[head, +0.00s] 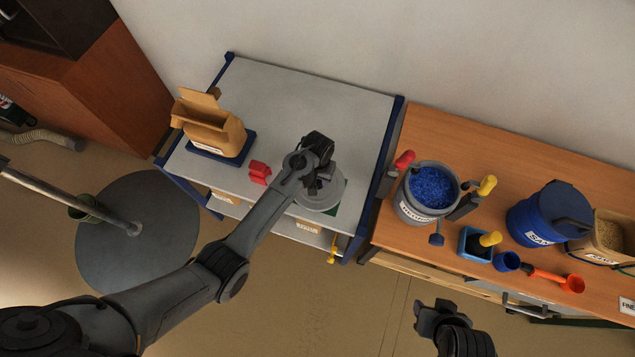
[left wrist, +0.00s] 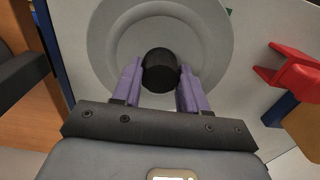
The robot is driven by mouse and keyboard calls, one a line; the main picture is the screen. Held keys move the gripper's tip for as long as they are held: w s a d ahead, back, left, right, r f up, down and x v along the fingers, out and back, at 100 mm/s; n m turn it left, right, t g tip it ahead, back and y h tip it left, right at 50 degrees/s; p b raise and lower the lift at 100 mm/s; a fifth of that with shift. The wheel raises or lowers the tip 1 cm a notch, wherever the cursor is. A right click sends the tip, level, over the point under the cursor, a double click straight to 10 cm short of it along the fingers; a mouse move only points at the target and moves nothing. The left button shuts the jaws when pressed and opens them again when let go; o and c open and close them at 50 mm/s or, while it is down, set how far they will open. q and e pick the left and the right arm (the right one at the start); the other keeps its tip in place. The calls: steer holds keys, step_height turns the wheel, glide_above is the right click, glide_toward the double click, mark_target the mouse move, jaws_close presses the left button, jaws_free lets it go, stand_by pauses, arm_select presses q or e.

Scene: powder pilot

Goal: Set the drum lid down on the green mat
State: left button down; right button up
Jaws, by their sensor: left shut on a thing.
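The grey round drum lid (head: 318,199) is at the right part of the grey table, and it fills the upper middle of the left wrist view (left wrist: 104,42). My left gripper (head: 318,180) is shut on the lid's black knob (left wrist: 160,70), its purple fingers on either side. The green mat (head: 335,211) shows as a thin sliver past the lid's lower right edge; the lid hides most of it. I cannot tell whether the lid touches the mat. My right gripper (head: 436,314) is at the lower right, away from the lid; its jaws are unclear.
A red object (head: 260,172) lies left of the lid. An open brown bag (head: 210,130) stands on a blue base farther left. On the wooden bench are a drum of blue granules (head: 408,208), a blue lidded container (head: 532,223) and scoops. The table's back is clear.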

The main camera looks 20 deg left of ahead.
mark_target(318, 183)
arm_select(q)
steer(key=shift+f+b, duration=0.3)
steer(key=shift+f, duration=1.35)
steer(key=shift+f, duration=0.1)
steer(key=c, duration=0.6)
jaws_free()
step_height(318, 183, up, 12)
steer(key=shift+f+p, duration=0.25)
steer(key=shift+p, duration=0.85)
steer(key=shift+s+r, duration=0.1)
steer(key=shift+r, duration=0.2)
steer(key=s+a+f+t, duration=0.15)
steer(key=s+a, duration=0.25)
steer(key=s, duration=0.8)
steer(key=s+a+r+m+t, duration=0.2)
steer(key=s+r, duration=0.6)
steer(key=s, duration=0.5)
steer(key=shift+s+m, duration=0.3)
steer(key=shift+s, duration=0.05)
